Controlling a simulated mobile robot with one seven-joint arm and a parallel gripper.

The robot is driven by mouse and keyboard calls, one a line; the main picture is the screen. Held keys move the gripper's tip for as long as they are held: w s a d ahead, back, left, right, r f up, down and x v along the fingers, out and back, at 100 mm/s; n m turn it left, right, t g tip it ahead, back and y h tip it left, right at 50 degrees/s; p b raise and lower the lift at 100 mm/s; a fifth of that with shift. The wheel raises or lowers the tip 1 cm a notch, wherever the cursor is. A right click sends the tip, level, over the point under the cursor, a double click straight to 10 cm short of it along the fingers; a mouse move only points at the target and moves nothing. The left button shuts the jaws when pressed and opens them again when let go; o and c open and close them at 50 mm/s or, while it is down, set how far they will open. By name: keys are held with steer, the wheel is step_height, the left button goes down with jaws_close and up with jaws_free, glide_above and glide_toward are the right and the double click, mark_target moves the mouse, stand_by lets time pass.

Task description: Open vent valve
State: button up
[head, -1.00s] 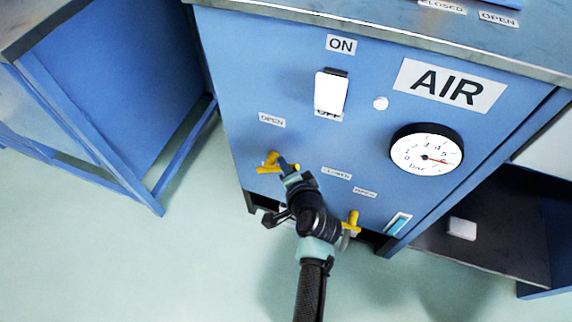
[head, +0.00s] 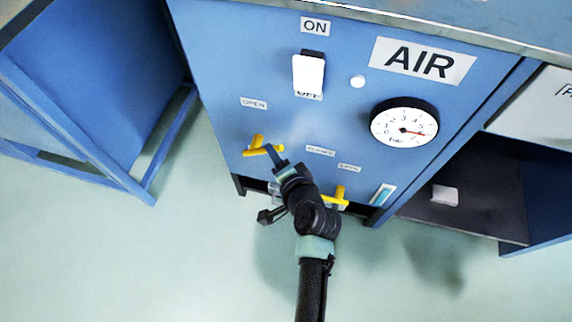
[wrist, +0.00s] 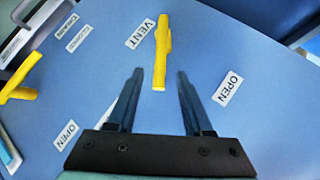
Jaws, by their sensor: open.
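The vent valve's yellow handle (wrist: 162,50) is in the upper middle of the wrist view, beside a VENT label (wrist: 140,33). An OPEN label (wrist: 227,90) lies to its right. My gripper (wrist: 158,76) is open, and the handle's near end lies between its fingertips in the picture; I cannot tell whether they touch. In the head view the yellow handle (head: 258,148) is at the panel's lower left, below an OPEN label (head: 254,103). My gripper (head: 274,156) is right at it and partly covers it.
A second yellow handle (head: 338,197) is to the right, close to my wrist; it also shows in the wrist view (wrist: 20,85). A white switch (head: 308,74) and a gauge (head: 404,123) are higher on the blue panel. Open floor (head: 100,250) lies left.

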steer(key=p+v, duration=0.2)
steer(key=v, duration=0.6)
steer(key=shift+w, duration=0.1)
